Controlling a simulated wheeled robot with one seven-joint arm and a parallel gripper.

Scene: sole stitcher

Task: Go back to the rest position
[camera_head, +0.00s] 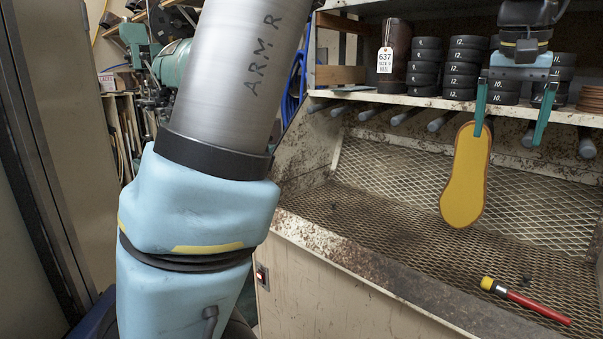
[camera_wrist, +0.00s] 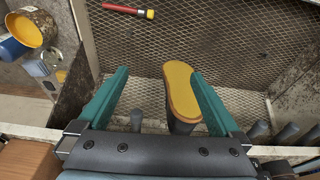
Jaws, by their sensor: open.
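My gripper (camera_head: 508,140) is open at the upper right of the head view, in front of the shelf edge. Its two teal fingers are spread and also show in the wrist view (camera_wrist: 160,74). A yellow shoe sole (camera_head: 465,180) with a brown edge hangs below the shelf, at the row of grey pegs. In the wrist view the sole (camera_wrist: 181,90) lies between the fingers, close to the right one, with a grey peg under it. The fingers are not closed on it. In the head view the left finger overlaps the sole's top; contact cannot be told.
A red-handled brush (camera_head: 525,300) lies on the rusty mesh tray (camera_head: 400,235). Black numbered stacks (camera_head: 463,68) and a tagged dark cylinder (camera_head: 396,55) stand on the shelf (camera_head: 375,97). The wrist view shows a pot of yellow (camera_wrist: 28,30) at upper left. Several empty pegs (camera_head: 407,115) stick out.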

